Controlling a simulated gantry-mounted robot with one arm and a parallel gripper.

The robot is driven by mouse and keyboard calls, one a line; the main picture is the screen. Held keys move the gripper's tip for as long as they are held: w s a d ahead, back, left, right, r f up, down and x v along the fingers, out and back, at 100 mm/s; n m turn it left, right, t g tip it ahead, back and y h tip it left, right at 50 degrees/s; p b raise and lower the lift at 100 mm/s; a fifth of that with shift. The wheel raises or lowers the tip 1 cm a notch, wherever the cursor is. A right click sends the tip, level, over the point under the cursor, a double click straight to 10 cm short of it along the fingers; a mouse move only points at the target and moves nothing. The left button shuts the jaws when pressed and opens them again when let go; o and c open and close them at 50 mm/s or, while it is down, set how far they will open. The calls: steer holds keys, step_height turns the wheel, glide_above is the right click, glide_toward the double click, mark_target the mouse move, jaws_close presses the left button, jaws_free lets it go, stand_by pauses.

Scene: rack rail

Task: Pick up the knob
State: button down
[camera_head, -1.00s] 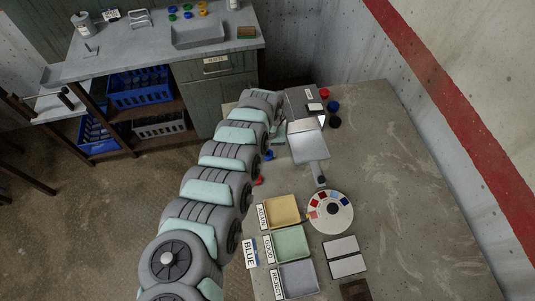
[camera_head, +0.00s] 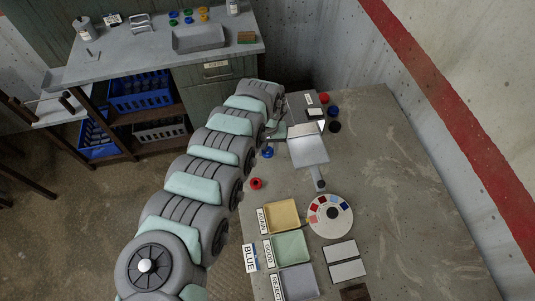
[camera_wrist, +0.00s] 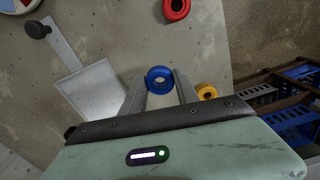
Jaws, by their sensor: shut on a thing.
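My gripper (camera_wrist: 160,84) is shut on a blue ring-shaped knob (camera_wrist: 160,78), which sits between the fingertips in the wrist view. The blue knob also shows in the head view (camera_head: 267,152), close beside my gripper at the table's left edge. I cannot tell whether it is clear of the table. A red knob (camera_wrist: 177,8) lies apart from the gripper; it also shows in the head view (camera_head: 256,183). A yellow knob (camera_wrist: 206,92) is just right of the right finger in the wrist view; my arm hides it in the head view.
A flat metal plate with a handle (camera_head: 308,150) lies right of the gripper. AGAIN (camera_head: 264,221), GOOD (camera_head: 272,252) and REJECT (camera_head: 281,285) trays stand nearer, with a BLUE card (camera_head: 249,258) and a colour disc (camera_head: 345,222). The table's right side (camera_head: 400,170) is clear.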

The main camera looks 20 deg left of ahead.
mark_target(268, 151)
step_height(268, 151, up, 15)
stand_by(0.3)
